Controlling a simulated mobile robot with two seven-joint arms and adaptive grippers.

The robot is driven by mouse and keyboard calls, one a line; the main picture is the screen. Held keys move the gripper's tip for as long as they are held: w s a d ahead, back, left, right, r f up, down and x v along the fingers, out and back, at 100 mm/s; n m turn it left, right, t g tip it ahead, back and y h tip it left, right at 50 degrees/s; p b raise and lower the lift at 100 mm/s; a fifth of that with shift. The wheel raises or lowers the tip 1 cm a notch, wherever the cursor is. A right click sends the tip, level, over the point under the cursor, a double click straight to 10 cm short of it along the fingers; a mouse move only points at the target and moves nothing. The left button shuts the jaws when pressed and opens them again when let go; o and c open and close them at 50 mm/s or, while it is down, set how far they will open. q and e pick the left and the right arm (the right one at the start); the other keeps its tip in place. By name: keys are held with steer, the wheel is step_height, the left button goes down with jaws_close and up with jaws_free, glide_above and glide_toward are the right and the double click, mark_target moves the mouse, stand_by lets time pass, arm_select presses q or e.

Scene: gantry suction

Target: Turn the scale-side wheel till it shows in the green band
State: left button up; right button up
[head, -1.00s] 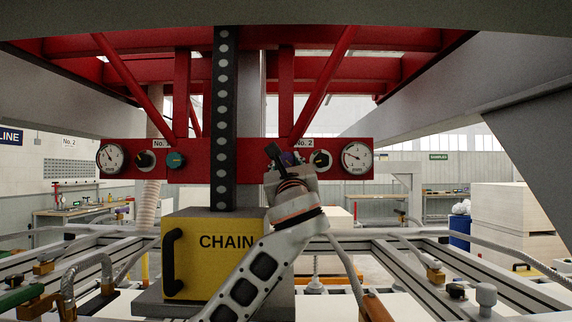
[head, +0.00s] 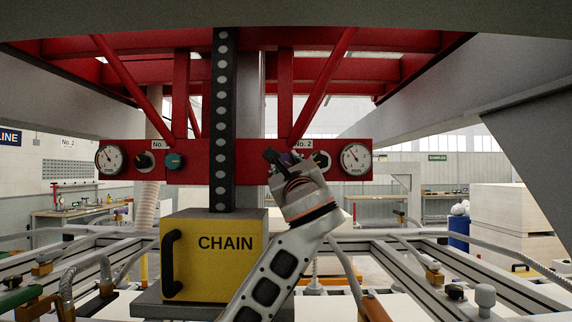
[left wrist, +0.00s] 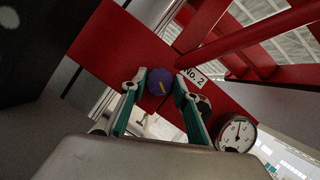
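The scale-side wheel is a purple knob with a yellow mark (left wrist: 158,86) on the red beam (left wrist: 125,45). In the left wrist view it sits between the teal-edged fingers of my left gripper (left wrist: 159,88), which appear to touch it on both sides. In the head view my left gripper (head: 281,157) is at the beam and mostly hides the wheel. The round white gauge (head: 355,159) is to its right, its needle pointing up and left; it also shows in the left wrist view (left wrist: 237,134). My right gripper is out of view.
A black perforated chain strip (head: 222,120) hangs left of my left gripper. A yellow CHAIN box (head: 212,258) stands below it. A second gauge (head: 109,159) and a teal knob (head: 174,161) are on the beam's left half. A small black dial (head: 321,161) sits close right of my gripper.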

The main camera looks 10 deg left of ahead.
arm_select(q)
steer(key=shift+o, duration=1.3)
steer(key=v, duration=1.2)
